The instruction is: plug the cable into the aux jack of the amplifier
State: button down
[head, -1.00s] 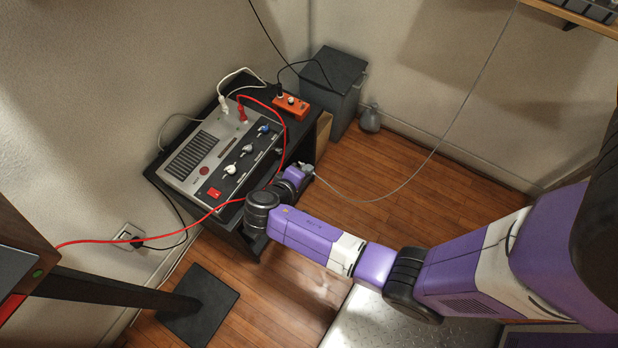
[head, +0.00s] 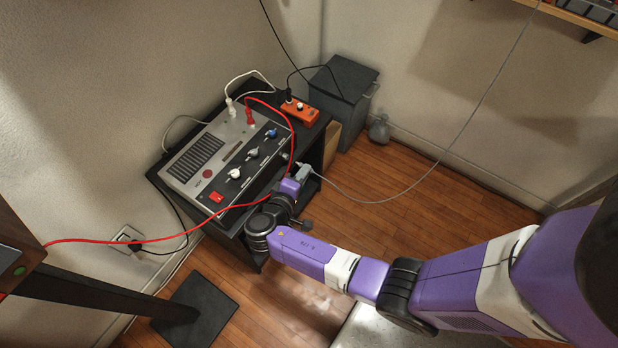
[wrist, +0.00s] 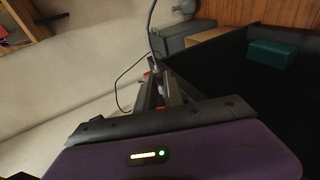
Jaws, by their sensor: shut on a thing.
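The amplifier (head: 196,187) is a grey and black box with knobs and a red switch, on a black stand. A white plug (head: 231,107) and a red plug (head: 250,118) sit in its top panel. My gripper (head: 300,175) is beside the amplifier's right front edge, shut on the grey cable (head: 370,201) near its end. The cable loops away to the upper right. In the wrist view my fingers (wrist: 158,88) point away with the cable (wrist: 150,28) rising beyond them. The cable's tip and the aux jack cannot be made out.
The black stand (head: 239,246) is open at the front; a green box (wrist: 272,54) is inside. An orange box (head: 290,108) with a black lead lies behind the amplifier. A red cable (head: 110,240) crosses the amplifier's front. A grey bin (head: 340,85) stands behind.

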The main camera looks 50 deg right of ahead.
jog(key=shift+w+a, duration=0.1)
jog(key=shift+w, duration=0.75)
jog(key=shift+w+b, duration=1.1)
jog(key=shift+w, duration=0.05)
dwell(1.2)
jog(key=c, duration=1.4)
grip_release()
jog(key=shift+o, duration=0.2)
jog(key=v, duration=0.7)
jog(key=shift+a+r, duration=0.25)
jog(key=shift+a, duration=0.1)
